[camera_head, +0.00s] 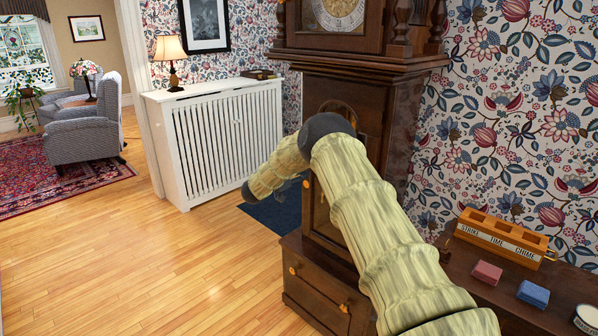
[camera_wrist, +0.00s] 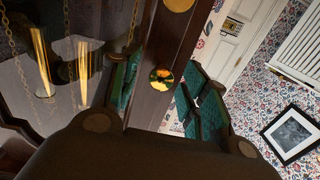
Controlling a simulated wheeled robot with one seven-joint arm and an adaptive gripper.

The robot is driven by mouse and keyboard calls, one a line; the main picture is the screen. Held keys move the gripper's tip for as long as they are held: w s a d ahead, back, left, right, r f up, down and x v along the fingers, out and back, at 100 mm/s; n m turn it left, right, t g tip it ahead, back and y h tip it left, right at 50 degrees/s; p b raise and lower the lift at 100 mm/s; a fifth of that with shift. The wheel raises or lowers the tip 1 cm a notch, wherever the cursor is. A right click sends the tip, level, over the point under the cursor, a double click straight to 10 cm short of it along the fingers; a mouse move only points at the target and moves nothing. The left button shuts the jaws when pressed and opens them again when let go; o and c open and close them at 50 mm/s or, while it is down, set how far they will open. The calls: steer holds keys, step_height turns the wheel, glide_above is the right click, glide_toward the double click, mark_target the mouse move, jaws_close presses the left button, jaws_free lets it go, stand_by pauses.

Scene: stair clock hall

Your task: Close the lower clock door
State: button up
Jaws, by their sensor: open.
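The tall wooden clock (camera_head: 402,125) stands in the middle of the head view, its dial (camera_head: 337,12) at the top. My arm crosses in front of its waist and hides much of the lower door (camera_head: 314,212). In the wrist view, a wooden door stile (camera_wrist: 150,60) with a round brass knob (camera_wrist: 161,78) runs between the green fingers of my gripper (camera_wrist: 159,84). The gripper is open, one finger on each side of the stile. Contact with the knob cannot be told. Chains and brass weights (camera_wrist: 80,60) show left of the stile. How far the door stands open is unclear.
A white radiator cover (camera_head: 225,135) with a lamp (camera_head: 170,55) stands left of the clock. At right, a dark table (camera_head: 462,268) holds an orange labelled tray (camera_head: 498,240), a pink block (camera_head: 487,273) and a blue block (camera_head: 533,294). Wooden floor at left is clear.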

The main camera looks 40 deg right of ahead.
steer(key=v, duration=1.1)
steer(key=shift+a, duration=0.3)
steer(key=shift+s, duration=0.1)
steer(key=s+a+f+n+t+y+p, duration=0.15)
steer(key=s+a+f+n+y, duration=0.25)
steer(key=s+a+f, duration=0.4)
steer(key=s+a+f+n+t+y+p, duration=0.15)
steer(key=s+a+f+n+y, duration=0.3)
steer(key=f, duration=0.65)
steer(key=s+a+f+n+t+y+p, duration=0.1)
steer(key=s+a+f+n+t+y, duration=0.2)
steer(key=s+a+f, duration=0.5)
steer(key=s+a+f+n+g+y+p, duration=0.1)
steer(key=s+a+f+g+y, duration=0.2)
steer(key=s, duration=0.7)
steer(key=s+a+f+n+g+y, duration=0.1)
steer(key=s+a+f+n+g, duration=0.2)
steer(key=s, duration=0.8)
steer(key=s+a+r+g+y, duration=0.1)
steer(key=s+g, duration=0.1)
steer(key=s, duration=0.9)
steer(key=s+a+g+y+p, duration=0.1)
steer(key=s+a, duration=0.1)
steer(key=s, duration=0.9)
steer(key=shift+r+g+p, duration=0.3)
steer(key=shift+r+g, duration=0.05)
steer(key=shift+g, duration=0.05)
steer(key=shift+w+m, duration=0.1)
steer(key=shift+m, duration=0.15)
